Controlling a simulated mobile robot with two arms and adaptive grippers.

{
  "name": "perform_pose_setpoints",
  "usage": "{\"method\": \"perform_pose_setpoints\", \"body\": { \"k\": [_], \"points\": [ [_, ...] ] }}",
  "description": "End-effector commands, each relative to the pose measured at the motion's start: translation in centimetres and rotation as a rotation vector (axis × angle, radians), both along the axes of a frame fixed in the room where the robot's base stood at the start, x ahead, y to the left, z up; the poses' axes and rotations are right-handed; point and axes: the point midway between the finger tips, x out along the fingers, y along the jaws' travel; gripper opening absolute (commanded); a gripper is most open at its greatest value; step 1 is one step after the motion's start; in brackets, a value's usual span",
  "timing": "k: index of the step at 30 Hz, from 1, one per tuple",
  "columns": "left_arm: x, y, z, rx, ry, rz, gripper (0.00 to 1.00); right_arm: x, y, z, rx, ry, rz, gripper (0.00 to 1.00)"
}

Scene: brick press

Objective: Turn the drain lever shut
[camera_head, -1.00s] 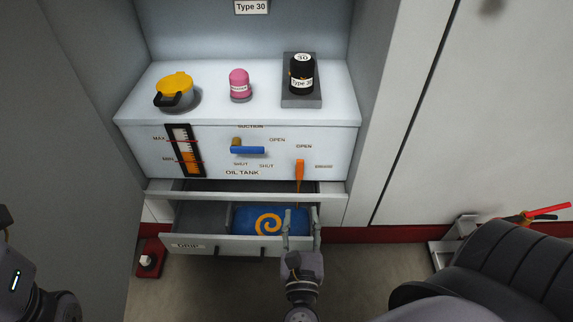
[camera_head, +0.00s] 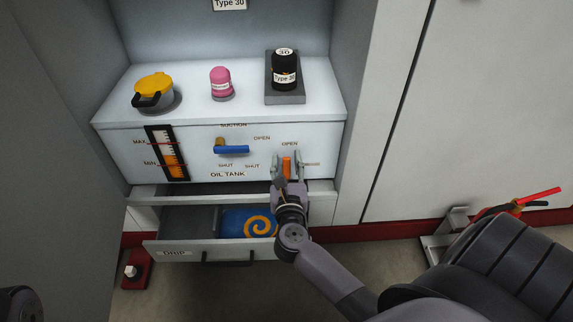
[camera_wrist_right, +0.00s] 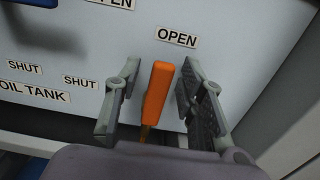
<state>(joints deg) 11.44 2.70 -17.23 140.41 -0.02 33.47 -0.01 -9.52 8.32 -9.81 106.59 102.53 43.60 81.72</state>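The orange drain lever (camera_head: 287,166) is on the oil tank's front face at the right, pointing up and down below an OPEN label. It also shows in the right wrist view (camera_wrist_right: 157,94), with the OPEN label (camera_wrist_right: 177,37) just above its upper end and a SHUT label (camera_wrist_right: 80,82) to the left. My right gripper (camera_head: 288,160) is open, with one finger on each side of the lever. In the right wrist view gaps show between the lever and both fingers (camera_wrist_right: 155,97). My left gripper is not in view.
A blue suction lever (camera_head: 232,150) sits left on the same face, beside a level gauge (camera_head: 166,153). Below, a drip drawer (camera_head: 180,249) stands pulled out with a blue, swirl-marked thing (camera_head: 236,220) inside. A yellow-lidded filler (camera_head: 153,88), a pink container (camera_head: 221,81) and a black bottle (camera_head: 285,69) stand on top.

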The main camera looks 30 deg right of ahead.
Motion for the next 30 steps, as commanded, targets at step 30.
{"method": "perform_pose_setpoints", "body": {
  "k": [30],
  "points": [
    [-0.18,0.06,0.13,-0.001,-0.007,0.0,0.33,0.22,-0.12,0.03,0.0,0.0,0.0,0.0]
  ]
}}
